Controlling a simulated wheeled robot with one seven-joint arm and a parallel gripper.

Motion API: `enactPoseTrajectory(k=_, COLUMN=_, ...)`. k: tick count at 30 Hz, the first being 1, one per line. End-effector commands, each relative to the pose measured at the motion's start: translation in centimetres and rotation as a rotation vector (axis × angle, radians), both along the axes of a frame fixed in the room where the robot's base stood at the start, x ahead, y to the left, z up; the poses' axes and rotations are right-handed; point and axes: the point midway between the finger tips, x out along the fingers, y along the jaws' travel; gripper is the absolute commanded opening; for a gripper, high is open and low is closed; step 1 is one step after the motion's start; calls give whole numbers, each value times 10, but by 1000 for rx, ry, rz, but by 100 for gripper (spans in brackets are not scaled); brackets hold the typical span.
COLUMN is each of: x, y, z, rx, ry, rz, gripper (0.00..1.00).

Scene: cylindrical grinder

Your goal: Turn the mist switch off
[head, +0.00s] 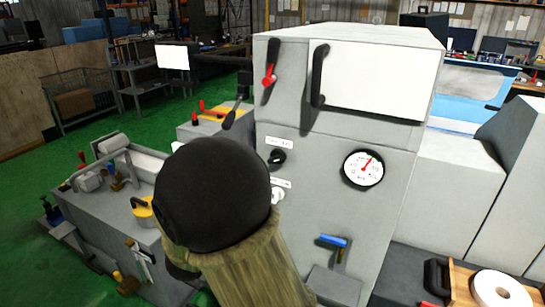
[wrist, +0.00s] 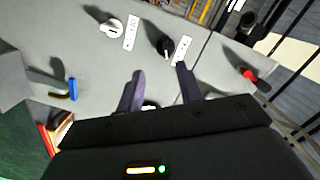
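Each has a small white label whose text I cannot read, so I cannot tell which is the mist switch. In the wrist view, the black knob (wrist: 166,46) lies just beyond and roughly between my fingertips, and the white knob (wrist: 111,27) lies to its left. My gripper (wrist: 160,72) is open, with nothing visibly held. My arm hides it in the head view.
A round gauge (head: 363,169) is right of the knobs. A red-handled lever (head: 269,75) and a black door handle (head: 319,75) stick out above. A blue-handled valve (head: 333,241) projects below. A yellow-topped part (head: 145,207) stands on the machine bed at left.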

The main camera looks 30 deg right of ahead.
Motion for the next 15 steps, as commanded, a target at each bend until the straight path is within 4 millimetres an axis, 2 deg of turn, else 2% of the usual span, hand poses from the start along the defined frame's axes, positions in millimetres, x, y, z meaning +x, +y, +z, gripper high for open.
enactPoseTrajectory(k=1, x=-4, y=0, z=8, rx=-11, ry=-33, rz=-35, gripper=36)
enactPoseTrajectory(k=4, x=-10, y=-3, z=13, rx=-21, ry=-70, rz=-79, gripper=36)
enactPoseTrajectory(k=15, x=-10, y=-5, z=13, rx=-23, ry=-72, rz=-85, gripper=36)
